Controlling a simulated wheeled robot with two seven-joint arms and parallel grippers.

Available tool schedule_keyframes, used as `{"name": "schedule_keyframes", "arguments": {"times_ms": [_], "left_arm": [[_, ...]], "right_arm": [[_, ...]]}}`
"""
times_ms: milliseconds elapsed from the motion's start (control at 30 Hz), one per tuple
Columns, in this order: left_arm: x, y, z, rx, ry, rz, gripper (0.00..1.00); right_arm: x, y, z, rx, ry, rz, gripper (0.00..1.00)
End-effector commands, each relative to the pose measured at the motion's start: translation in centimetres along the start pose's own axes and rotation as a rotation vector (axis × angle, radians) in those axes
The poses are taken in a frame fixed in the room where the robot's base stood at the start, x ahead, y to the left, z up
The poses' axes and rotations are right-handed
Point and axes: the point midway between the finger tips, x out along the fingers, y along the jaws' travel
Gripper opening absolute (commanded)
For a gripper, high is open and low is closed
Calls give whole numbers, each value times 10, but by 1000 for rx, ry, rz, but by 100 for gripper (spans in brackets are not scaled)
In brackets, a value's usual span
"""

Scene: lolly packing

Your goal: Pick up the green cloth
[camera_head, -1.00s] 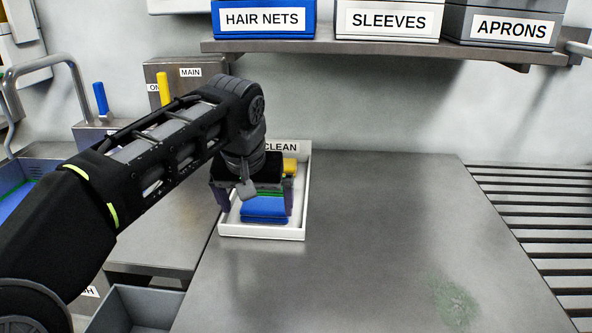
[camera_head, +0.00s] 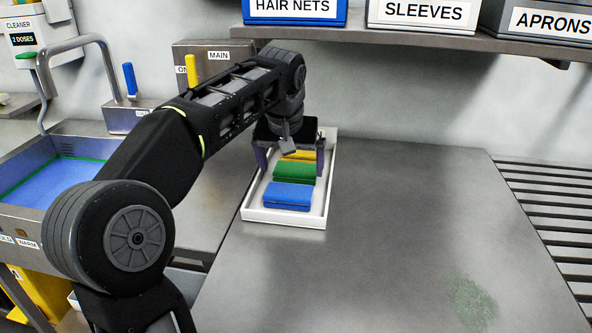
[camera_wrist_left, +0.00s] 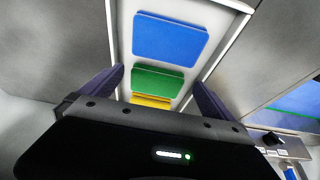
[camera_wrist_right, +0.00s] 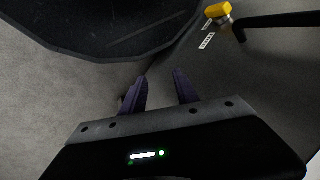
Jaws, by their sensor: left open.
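The green cloth (camera_head: 294,172) lies folded in a white tray (camera_head: 252,214), between a blue cloth (camera_head: 288,196) in front and a yellow cloth (camera_head: 300,155) behind. My left gripper (camera_head: 291,170) is open above the tray, its fingers to either side of the green cloth's row. In the left wrist view the green cloth (camera_wrist_left: 157,80) shows between the two fingers, with the blue cloth (camera_wrist_left: 169,38) beyond and a strip of the yellow cloth (camera_wrist_left: 150,101) nearer. My right gripper (camera_wrist_right: 163,82) shows only in its wrist view, with its fingers apart and nothing between them.
The steel worktop (camera_head: 400,230) right of the tray is clear except for a green smear (camera_head: 470,303). A shelf (camera_head: 420,38) with labelled boxes hangs above the back. A sink with blue water (camera_head: 60,180) is at the left. A slatted rack (camera_head: 550,200) is at the right.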

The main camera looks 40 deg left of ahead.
Motion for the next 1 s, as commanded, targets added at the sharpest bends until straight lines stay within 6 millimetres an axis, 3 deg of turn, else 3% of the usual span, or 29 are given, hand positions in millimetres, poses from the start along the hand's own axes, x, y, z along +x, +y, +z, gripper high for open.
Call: {"name": "schedule_keyframes", "arguments": {"times_ms": [200, 667, 1000], "left_arm": [[9, 0, -24, 1, 0, 1, 100], [13, 0, -33, 0, -1, 1, 100], [61, 0, -32, 0, -2, 0, 100]], "right_arm": [[-6, -2, 0, 0, 0, 0, 36], [-8, -3, 0, 0, 0, 0, 36], [0, 0, 0, 0, 0, 0, 36]]}}
